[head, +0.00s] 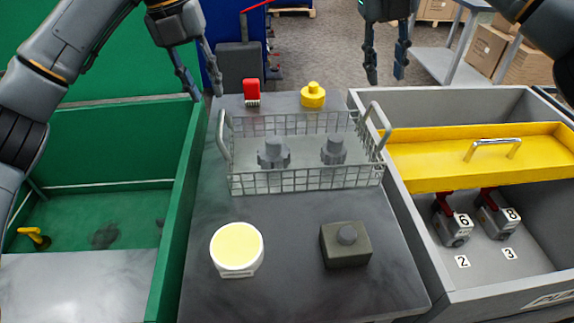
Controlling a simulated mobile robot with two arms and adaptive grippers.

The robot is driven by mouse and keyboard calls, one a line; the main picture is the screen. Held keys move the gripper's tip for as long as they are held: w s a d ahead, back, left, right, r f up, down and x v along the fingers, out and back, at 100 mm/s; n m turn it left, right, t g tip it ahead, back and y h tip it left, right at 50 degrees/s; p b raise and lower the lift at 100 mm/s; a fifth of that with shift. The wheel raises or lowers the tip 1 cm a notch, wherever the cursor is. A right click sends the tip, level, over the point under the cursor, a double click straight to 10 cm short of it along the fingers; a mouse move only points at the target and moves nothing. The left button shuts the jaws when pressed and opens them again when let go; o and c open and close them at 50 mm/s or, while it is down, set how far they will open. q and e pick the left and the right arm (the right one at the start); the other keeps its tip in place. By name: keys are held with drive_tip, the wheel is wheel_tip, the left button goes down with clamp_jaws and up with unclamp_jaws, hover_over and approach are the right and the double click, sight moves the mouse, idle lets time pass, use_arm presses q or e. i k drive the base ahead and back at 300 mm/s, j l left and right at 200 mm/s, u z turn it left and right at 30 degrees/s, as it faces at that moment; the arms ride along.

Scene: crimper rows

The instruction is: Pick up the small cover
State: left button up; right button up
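A yellow cover (440,178) with a metal bar handle (492,147) lies across the grey bin at the right. It is the only lid-like thing I see, though I cannot tell whether it is the small cover. My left gripper (207,95) hangs open and empty near the back left corner of the table. My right gripper (386,75) hangs open and empty above the back edge, left of and behind the yellow cover. Neither gripper touches anything.
The table (290,290) holds a wire basket (300,180) with two grey parts, a white-and-yellow round button (238,250), a dark block (345,250), a red item (251,90) and a yellow knob (313,97). The grey bin (402,215) shows numbered crimpers (452,228). A green bin (172,230) stands left.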

sight(347, 244)
drive_tip(key=k, duration=2)
